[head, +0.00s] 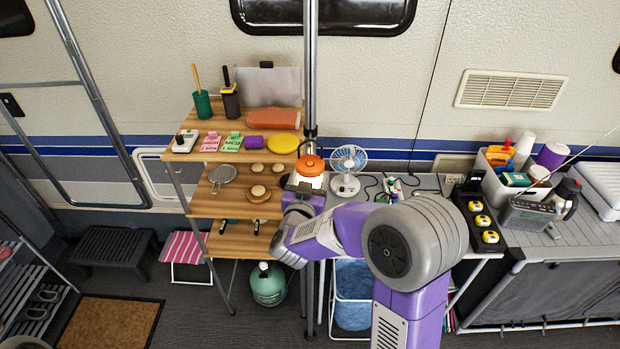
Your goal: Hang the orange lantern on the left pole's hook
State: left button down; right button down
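The orange lantern (310,166) has an orange top and a pale, bright body. It appears upright, in front of the pole (310,70), between the wooden shelf and the small fan. My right gripper (303,190) is at the lantern's lower part, with the hand just below it. The fingers are too small and covered to show whether they are closed on it. A dark fitting (310,132) sits on the pole just above the lantern; I cannot make out a hook shape. My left gripper is not in view.
A wooden shelf unit (181,157) with cups, notes and a yellow plate stands left of the pole. A blue fan (348,162) stands close on the right on a grey counter. A radio (527,212) and a filled bin (493,178) are farther right.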

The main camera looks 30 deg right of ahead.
jog(key=shift+r, duration=0.1)
grip_release()
jog(key=shift+b+v, duration=0.55)
jog(key=shift+v, duration=3.3)
jog(key=a+f+n+g+y+b, duration=0.1)
jog(key=a+f+n+y+b, duration=0.15)
jog(key=f, duration=0.85)
jog(key=a+f+n+g+y+b, duration=0.1)
jog(key=a+f+g+y+b, duration=0.2)
jog(key=f, duration=0.8)
jog(key=a+f+n+y+b, duration=0.1)
jog(key=a+f+n+y, duration=0.2)
jog(key=f, duration=0.7)
jog(key=s+a+f+g+y+b, duration=0.2)
jog(key=s+a+f+g+y, duration=0.1)
jog(key=s+f, duration=0.6)
jog(key=s+a+f+g+y+b, duration=0.3)
jog(key=s+a+f+g+y, duration=0.1)
jog(key=s+f, duration=0.6)
notch_tip(320, 180, down, 3)
jog(key=shift+a+f+g, duration=0.15)
jog(key=shift+a+g, duration=0.4)
jog(key=shift+g, duration=0.65)
jog(key=shift+m, duration=0.25)
